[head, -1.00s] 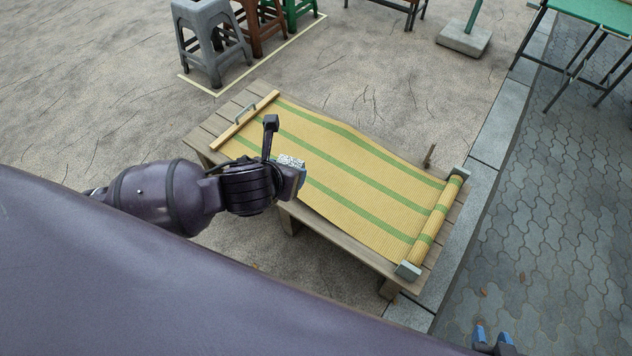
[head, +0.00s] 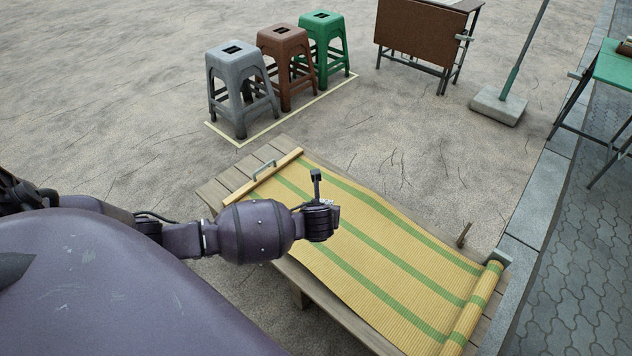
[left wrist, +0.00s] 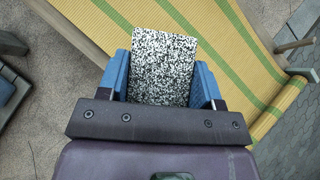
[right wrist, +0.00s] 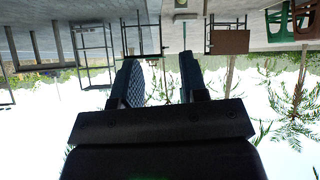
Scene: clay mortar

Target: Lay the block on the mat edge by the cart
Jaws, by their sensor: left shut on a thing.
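The block (left wrist: 163,62), with black and white speckles, is held between the blue-padded fingers of my left gripper (left wrist: 161,85). In the head view my left gripper (head: 325,218) appears over the mat's near left part; the block is mostly hidden there. The mat (head: 385,262) is yellow with green stripes and lies on a low slatted wooden platform (head: 213,193). Its right end is rolled up, with a grey weight (head: 498,257) at the roll's far end. My right gripper (right wrist: 160,82) is open and empty in the right wrist view. I cannot identify a cart.
Grey (head: 237,75), brown (head: 284,55) and green (head: 322,38) stools stand behind the platform. A brown-panelled folding table (head: 420,38) and a pole in a concrete base (head: 498,105) are farther back. A small peg (head: 464,234) rises at the mat's far side. A kerb borders the right.

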